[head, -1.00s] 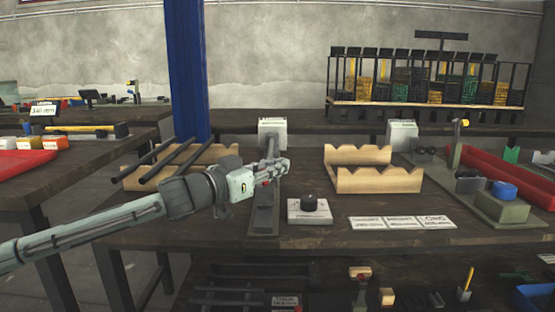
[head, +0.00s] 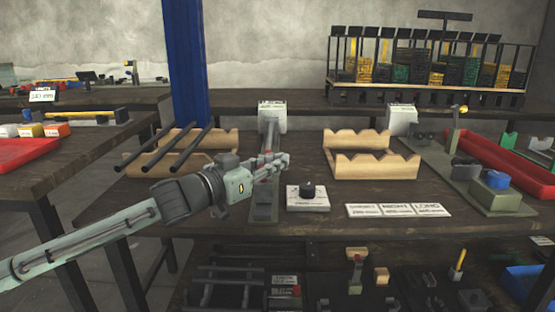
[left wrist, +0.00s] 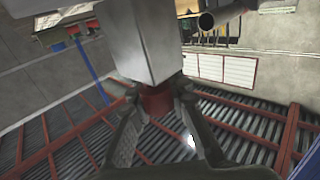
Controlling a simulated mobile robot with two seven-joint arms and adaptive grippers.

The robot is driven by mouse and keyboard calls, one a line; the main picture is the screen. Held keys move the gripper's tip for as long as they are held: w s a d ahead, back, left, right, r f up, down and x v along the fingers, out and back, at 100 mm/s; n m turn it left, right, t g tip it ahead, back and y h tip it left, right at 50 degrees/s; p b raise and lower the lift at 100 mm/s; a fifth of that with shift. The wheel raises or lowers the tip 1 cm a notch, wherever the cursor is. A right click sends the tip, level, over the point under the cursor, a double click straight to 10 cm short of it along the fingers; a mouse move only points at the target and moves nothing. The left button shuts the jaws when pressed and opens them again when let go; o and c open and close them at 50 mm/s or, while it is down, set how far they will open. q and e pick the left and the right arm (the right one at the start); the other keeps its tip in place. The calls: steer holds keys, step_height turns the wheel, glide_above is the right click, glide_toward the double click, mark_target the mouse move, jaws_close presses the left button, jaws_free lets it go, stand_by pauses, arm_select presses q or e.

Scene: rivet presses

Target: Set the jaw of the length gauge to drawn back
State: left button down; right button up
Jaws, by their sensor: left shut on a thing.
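The length gauge (head: 262,210) is a long, narrow grey rail on the bench, running front to back, with a white label plate at its far end. My left gripper (head: 280,163) reaches over the rail from the left, around its middle, and hides part of it. In the left wrist view my left gripper (left wrist: 157,108) has its fingers closed around a red piece (left wrist: 157,98) under a pale grey block (left wrist: 146,40). This looks like the gauge's jaw and its grip. My right gripper is not in view.
A white block with a black knob (head: 307,197) stands just right of the gauge. Wooden V-notched racks stand on both sides; the left one (head: 150,163) carries dark rods (head: 182,150). White label cards (head: 398,211) lie at the front right. A grey fixture (head: 490,200) is farther right.

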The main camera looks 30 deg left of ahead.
arm_select(q)
steer(key=shift+s+d+f, duration=0.15)
steer(key=shift+d, duration=0.15)
steer(key=c, duration=1.9)
jaws_free()
steer(key=o, duration=0.4)
steer(key=shift+s, duration=0.1)
steer(key=shift+o, duration=0.2)
steer(key=shift+a, duration=0.1)
steer(key=shift+s+a, duration=0.2)
steer(key=shift+s, duration=0.3)
steer(key=v, duration=1.1)
